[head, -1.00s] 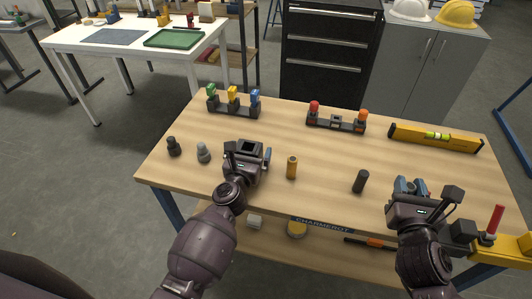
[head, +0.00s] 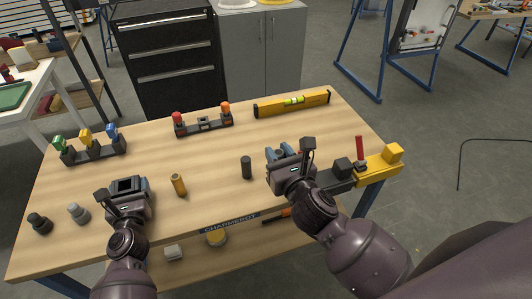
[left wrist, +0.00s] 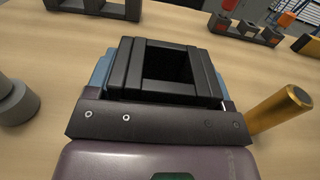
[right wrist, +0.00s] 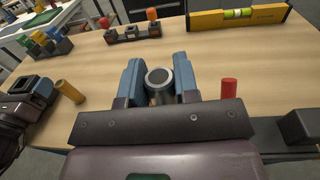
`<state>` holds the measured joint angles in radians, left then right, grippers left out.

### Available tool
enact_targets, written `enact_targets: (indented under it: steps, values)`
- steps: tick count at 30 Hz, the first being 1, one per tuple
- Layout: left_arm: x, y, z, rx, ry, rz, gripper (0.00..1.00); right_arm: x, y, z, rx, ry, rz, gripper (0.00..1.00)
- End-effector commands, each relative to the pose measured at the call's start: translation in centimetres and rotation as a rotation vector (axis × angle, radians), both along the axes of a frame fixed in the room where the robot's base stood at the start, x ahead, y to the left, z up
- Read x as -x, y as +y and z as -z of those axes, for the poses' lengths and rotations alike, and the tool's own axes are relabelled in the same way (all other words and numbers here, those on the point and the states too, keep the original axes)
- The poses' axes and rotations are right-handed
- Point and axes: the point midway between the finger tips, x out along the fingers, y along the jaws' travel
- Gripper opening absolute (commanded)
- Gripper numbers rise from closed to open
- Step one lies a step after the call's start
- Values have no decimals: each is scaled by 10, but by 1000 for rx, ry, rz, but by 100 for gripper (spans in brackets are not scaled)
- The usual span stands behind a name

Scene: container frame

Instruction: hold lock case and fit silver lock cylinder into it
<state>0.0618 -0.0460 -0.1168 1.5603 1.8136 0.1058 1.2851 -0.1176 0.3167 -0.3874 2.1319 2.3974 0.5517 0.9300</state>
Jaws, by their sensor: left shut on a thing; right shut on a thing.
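The black lock case (head: 128,185) is a block with a square opening facing up. My left gripper (head: 127,192) is shut on it above the table's front left part. The left wrist view shows the case (left wrist: 128,72) between the blue finger pads. My right gripper (head: 284,156) is above the table's front right part. In the right wrist view it is shut on the silver lock cylinder (right wrist: 159,76), whose round dark end face shows between the blue fingers. In the head view the cylinder is largely hidden. Case and cylinder are well apart.
A brass cylinder (head: 178,184) and a black cylinder (head: 246,167) stand between the grippers. Dark (head: 40,222) and grey (head: 78,213) pieces stand left. Racks with coloured pieces (head: 95,150) (head: 204,125) and a yellow level (head: 291,103) are behind. A red stick (head: 359,150) stands right.

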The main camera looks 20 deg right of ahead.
Motion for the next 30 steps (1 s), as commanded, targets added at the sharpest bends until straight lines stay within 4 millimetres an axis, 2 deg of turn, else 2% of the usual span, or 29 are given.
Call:
enact_targets:
  steps: [9,15,30]
  values:
    - [0,0,0,0,-1,0,37,-41,84,-12,4,-11,-179,0]
    - [0,0,0,-1,-1,0,37,-61,143,-22,3,-13,-303,0]
    - [0,0,0,-1,-1,0,37,-88,286,-45,0,-20,-612,0]
